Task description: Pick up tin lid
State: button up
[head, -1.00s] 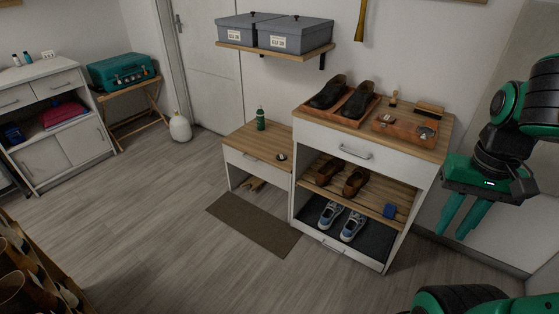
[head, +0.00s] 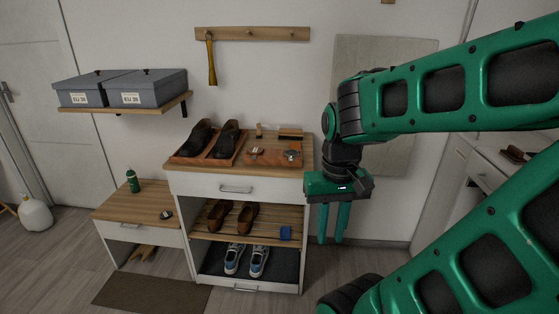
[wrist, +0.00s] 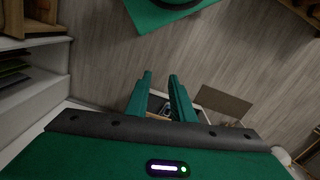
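My gripper (head: 331,240) hangs fingers down in the air, right of the shoe cabinet and apart from everything. Its two green fingers are apart with nothing held between them, as the wrist view also shows (wrist: 160,76). A small round metallic piece (head: 292,154), perhaps a tin or its lid, sits at the right end of the orange-brown tray (head: 262,158) on the cabinet top. Another small dark round piece (head: 166,214) lies on the low wooden bench. I cannot tell which one is the tin lid.
Dark shoes (head: 228,138) stand left of the tray on the cabinet (head: 205,184). Brown shoes, a blue item (head: 286,233) and sneakers fill the shelves below. A green bottle (head: 132,181) stands on the bench (head: 115,205). Grey boxes (head: 147,87) sit on a wall shelf.

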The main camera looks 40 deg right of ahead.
aim_at(167, 215)
jog(key=u, duration=0.2)
jog(key=i, duration=1.05)
jog(key=u, duration=0.5)
jog(key=i, duration=0.85)
jog(key=u, duration=0.05)
